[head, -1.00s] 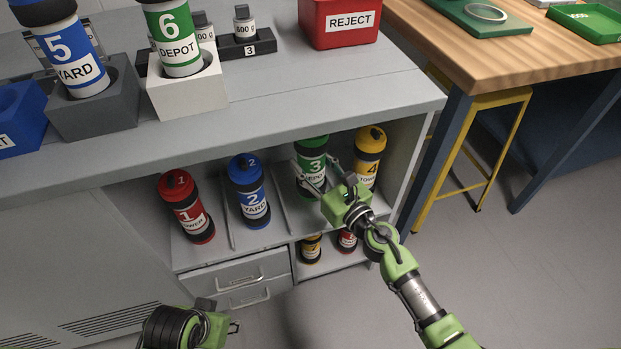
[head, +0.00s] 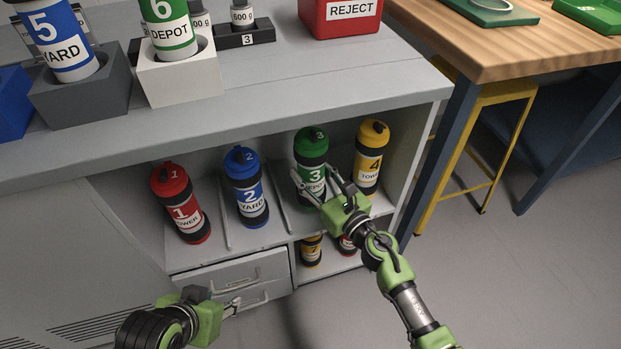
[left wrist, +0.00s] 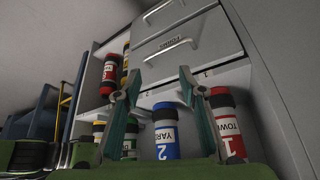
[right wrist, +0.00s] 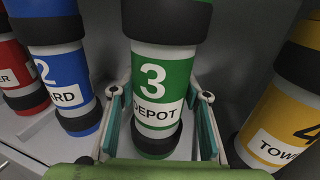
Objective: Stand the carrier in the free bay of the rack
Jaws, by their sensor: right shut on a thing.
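A green carrier (head: 311,150) marked 3 DEPOT stands upright in the third bay of the rack (head: 223,222) under the counter. My right gripper (head: 325,183) is shut on its lower half. The right wrist view shows the fingers on both sides of the green carrier (right wrist: 165,75). Its foot is close to the shelf; I cannot tell whether it touches. The red carrier 1 (head: 180,203), blue carrier 2 (head: 245,187) and yellow carrier 4 (head: 371,157) stand in the other upper bays. My left gripper (head: 232,304) is open and empty by the drawers; its fingers show in the left wrist view (left wrist: 160,88).
Thin dividers separate the bays. A yellow carrier 7 (head: 311,250) and a red one (head: 347,245) stand on the lower shelf. Carriers 5 (head: 58,40) and 6 (head: 168,25) stand in blocks on the counter (head: 250,105). A red REJECT bin (head: 340,22) is behind.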

